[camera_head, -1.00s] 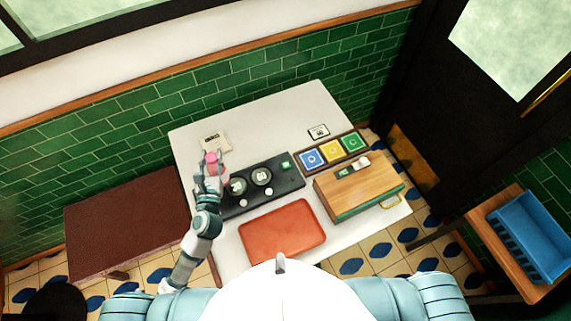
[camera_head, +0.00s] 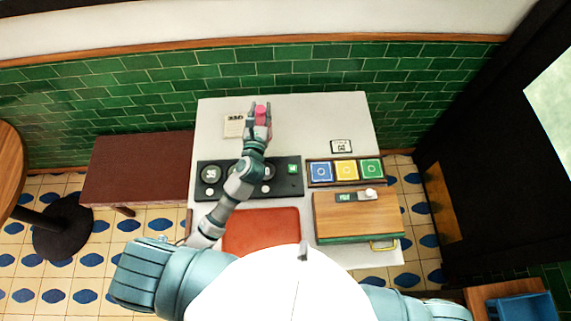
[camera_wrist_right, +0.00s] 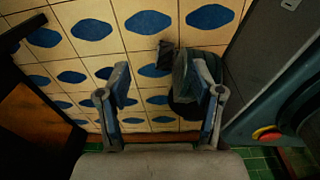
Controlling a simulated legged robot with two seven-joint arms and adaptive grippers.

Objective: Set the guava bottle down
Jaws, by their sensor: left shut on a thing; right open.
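The guava bottle (camera_head: 262,107) is pink and shows at the tip of my left arm in the head view, at the back of the white table (camera_head: 215,113). My left gripper (camera_head: 259,120) is shut on it, and the fingers hide most of its body. The bottle looks upright; I cannot tell whether its base touches the table. My right gripper (camera_wrist_right: 162,80) is open and empty in the right wrist view, over the tiled floor.
A small card (camera_head: 234,125) lies left of the bottle.

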